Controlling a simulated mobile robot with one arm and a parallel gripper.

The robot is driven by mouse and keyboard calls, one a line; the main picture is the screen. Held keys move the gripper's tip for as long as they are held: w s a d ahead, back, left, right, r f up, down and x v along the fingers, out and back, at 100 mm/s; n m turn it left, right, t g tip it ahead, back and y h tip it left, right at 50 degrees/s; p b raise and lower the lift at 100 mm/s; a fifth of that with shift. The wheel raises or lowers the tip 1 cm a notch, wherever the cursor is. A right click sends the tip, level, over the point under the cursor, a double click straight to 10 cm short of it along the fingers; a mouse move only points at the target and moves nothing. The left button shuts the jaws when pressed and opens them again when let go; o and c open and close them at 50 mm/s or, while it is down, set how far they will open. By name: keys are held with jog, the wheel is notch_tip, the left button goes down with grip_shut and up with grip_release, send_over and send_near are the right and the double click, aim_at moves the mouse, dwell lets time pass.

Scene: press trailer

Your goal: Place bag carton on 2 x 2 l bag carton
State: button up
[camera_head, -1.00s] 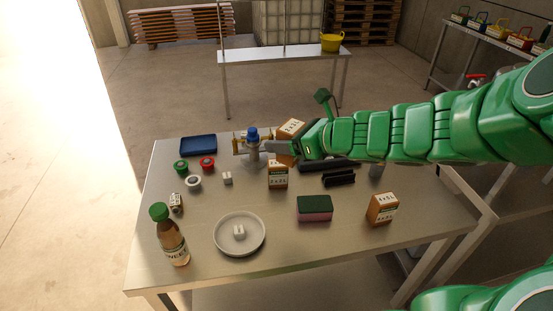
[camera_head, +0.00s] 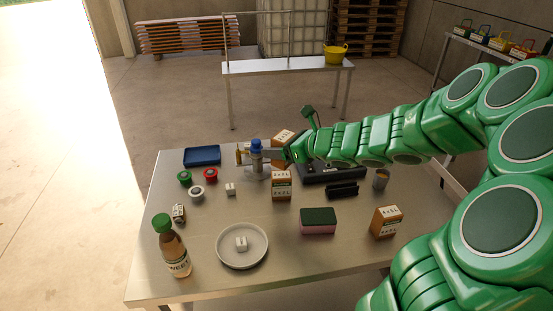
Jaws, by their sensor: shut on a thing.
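My gripper (camera_head: 274,153) is at the back middle of the table, shut on a tilted orange-brown and white bag carton (camera_head: 282,137). The gripper and arm hide part of that carton. A second carton (camera_head: 281,186), with a label that seems to read 2 x 2 L, stands upright on the table just in front of and below my gripper. The held carton is apart from it, above and behind it in the picture. A third similar carton (camera_head: 386,222) stands at the right front; its small label is hard to read.
A blue-topped grey device (camera_head: 256,158) stands close left of my gripper. A black holder (camera_head: 342,190), a green-and-pink sponge (camera_head: 318,221), a white dish (camera_head: 242,247) and a green-capped bottle (camera_head: 172,246) are nearby. The steel table (camera_head: 205,222) is bare between them.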

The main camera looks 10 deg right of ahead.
jog(key=shift+w+a+f, duration=0.1)
jog(key=shift+w+f, duration=0.65)
jog(key=shift+f, duration=0.25)
jog(key=shift+w+f, duration=0.75)
jog(key=shift+f, duration=1.65)
jog(key=shift+f, duration=0.15)
jog(key=o, duration=1.1)
jog(key=shift+o, duration=0.2)
jog(key=shift+s+d+r, duration=0.15)
jog(key=shift+d+r, duration=0.1)
jog(key=shift+r, duration=0.05)
jog(key=v, duration=1.1)
jog(key=shift+s, duration=0.2)
